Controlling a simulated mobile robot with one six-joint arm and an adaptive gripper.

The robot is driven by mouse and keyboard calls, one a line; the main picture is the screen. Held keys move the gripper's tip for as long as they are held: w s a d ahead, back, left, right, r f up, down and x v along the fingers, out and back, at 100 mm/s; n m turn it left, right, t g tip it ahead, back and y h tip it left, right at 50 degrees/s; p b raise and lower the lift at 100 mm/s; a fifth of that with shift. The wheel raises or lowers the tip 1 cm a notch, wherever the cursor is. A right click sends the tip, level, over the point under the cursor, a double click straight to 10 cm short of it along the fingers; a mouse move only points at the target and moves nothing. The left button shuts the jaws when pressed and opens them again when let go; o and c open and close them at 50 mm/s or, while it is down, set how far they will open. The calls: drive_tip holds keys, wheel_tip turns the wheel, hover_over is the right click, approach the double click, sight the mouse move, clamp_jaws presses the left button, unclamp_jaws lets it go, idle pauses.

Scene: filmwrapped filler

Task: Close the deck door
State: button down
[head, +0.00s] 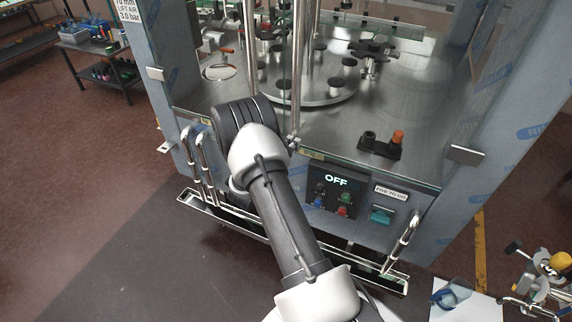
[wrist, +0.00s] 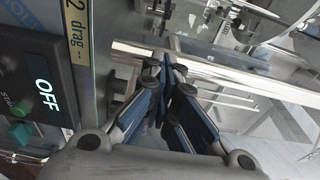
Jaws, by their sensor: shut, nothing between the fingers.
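The machine's deck (head: 390,105) is a steel surface behind clear glazing. An upright metal-edged strip (head: 296,75) stands at its front, apparently a door edge; I cannot tell exactly how far the door stands open. In the head view my arm's wrist hides the gripper at the deck's front edge.
A control panel (head: 335,193) with an "OFF" display sits below the deck. Bent metal bars stand at the left (head: 204,165) and right (head: 402,243) of a front tray (head: 225,217). A black block with an orange knob (head: 398,137) is on the deck.

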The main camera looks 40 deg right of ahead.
drive_tip(key=w+p+v, duration=0.1)
drive_tip(key=v, duration=1.3)
